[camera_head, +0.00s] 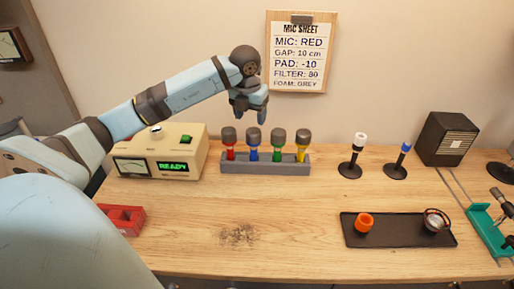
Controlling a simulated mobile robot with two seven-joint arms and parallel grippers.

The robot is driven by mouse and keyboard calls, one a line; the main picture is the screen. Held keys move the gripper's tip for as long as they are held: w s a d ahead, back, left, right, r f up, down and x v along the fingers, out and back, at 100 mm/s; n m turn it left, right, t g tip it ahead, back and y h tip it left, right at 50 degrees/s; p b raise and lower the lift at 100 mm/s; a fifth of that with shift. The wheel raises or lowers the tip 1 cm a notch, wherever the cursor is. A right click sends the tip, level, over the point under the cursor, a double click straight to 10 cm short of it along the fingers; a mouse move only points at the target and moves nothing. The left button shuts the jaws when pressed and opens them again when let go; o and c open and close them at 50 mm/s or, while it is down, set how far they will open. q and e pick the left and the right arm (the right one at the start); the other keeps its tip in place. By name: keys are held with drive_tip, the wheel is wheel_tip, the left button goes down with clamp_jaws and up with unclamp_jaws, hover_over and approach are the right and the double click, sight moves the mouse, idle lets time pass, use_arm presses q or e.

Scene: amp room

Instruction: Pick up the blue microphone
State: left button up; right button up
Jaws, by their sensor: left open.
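The blue microphone (253,152) stands upright in a grey rack (265,168), second from the left, with a dark grey foam head and blue body. Red (230,153), green (277,153) and yellow (301,155) microphones stand in the same rack. My left gripper (252,117) is open and points down above the blue microphone's head, with a small gap in the picture. Nothing shows between its fingers. My right gripper is not in view.
A beige box (190,150) with a green READY display stands left of the rack. Two small stands (350,170) (396,171), a dark speaker (445,138) and a black tray (395,236) are on the right. A red holder (125,219) is at left.

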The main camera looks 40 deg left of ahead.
sight(253, 130)
use_arm(q)
drive_tip(key=f, duration=0.3)
drive_tip(key=w+f+p, duration=0.1)
drive_tip(key=f, duration=0.2)
drive_tip(key=w+f, duration=0.1)
drive_tip(key=f, duration=0.2)
drive_tip(key=shift+a+f, duration=0.2)
drive_tip(key=shift+a, duration=0.15)
drive_tip(key=shift+r, duration=0.1)
drive_tip(key=c, duration=1.1)
drive_tip(key=shift+r, duration=0.1)
drive_tip(key=shift+c, duration=0.2)
wheel_tip(253, 130, up, 20)
drive_tip(key=b, duration=0.1)
